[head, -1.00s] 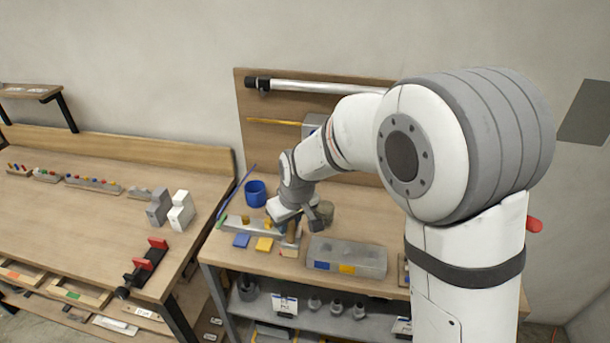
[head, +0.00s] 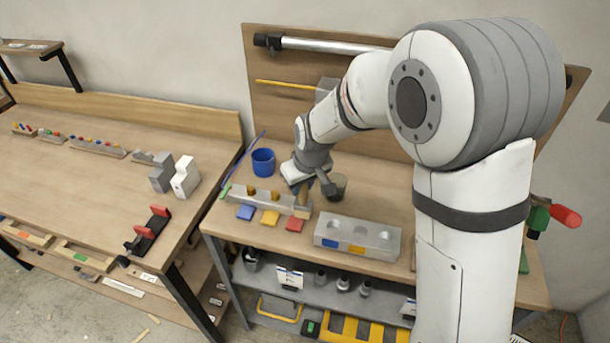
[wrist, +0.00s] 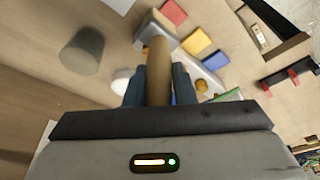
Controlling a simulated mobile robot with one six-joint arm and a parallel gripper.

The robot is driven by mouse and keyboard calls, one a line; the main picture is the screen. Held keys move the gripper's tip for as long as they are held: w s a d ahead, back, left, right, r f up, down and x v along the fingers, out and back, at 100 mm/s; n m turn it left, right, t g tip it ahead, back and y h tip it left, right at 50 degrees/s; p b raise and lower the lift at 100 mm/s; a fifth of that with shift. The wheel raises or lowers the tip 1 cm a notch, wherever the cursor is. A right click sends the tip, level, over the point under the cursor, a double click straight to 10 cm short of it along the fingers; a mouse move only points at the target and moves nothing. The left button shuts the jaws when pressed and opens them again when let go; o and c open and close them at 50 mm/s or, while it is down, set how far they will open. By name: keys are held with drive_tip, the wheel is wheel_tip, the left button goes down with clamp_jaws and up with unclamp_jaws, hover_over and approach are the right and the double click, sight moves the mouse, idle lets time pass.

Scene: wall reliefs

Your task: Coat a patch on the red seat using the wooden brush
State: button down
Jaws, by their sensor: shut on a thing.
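My gripper (head: 304,184) is shut on the wooden brush (head: 302,200), which points down over the front table. In the wrist view the brush's round handle (wrist: 158,68) sits between the two dark fingers. The red seat (head: 295,224) is a small flat square on the tabletop, just in front of the brush's lower end. In the wrist view the red seat (wrist: 174,12) lies beyond the handle. I cannot tell whether the brush's lower end touches anything, or whether the red seat is coated.
A blue seat (head: 246,212) and a yellow seat (head: 270,217) lie left of the red one. A grey holder (head: 259,197) runs behind them. A grey block with round holes (head: 357,238) stands right. A blue cup (head: 263,162) and a grey cup (head: 337,186) stand behind.

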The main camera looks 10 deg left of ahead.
sight(301, 196)
wheel_tip(301, 196, down, 4)
drive_tip(key=shift+r+b, duration=0.15)
drive_tip(key=shift+b, duration=0.65)
drive_tip(key=c, duration=2.2)
unclamp_jaws()
drive_tip(key=shift+a+r+p, duration=0.2)
drive_tip(key=shift+a+p, duration=0.1)
drive_tip(key=shift+p, duration=0.1)
drive_tip(key=shift+w+a+f+p, duration=0.15)
drive_tip(key=shift+a+p, duration=0.5)
drive_tip(key=shift+a, duration=0.85)
drive_tip(key=shift+d+f+b, duration=0.15)
drive_tip(key=shift+d+b, duration=0.25)
drive_tip(key=shift+d, duration=0.55)
drive_tip(key=shift+s+d+b, duration=0.2)
drive_tip(key=shift+d+b, duration=0.15)
drive_tip(key=shift+d, duration=0.35)
drive_tip(key=v, duration=0.1)
drive_tip(key=p+v, duration=0.1)
drive_tip(key=v, duration=0.1)
drive_tip(key=shift+w+p, duration=0.3)
drive_tip(key=shift+w, duration=0.05)
drive_tip(key=shift+r+p, duration=1.3)
drive_tip(key=shift+r, duration=1.35)
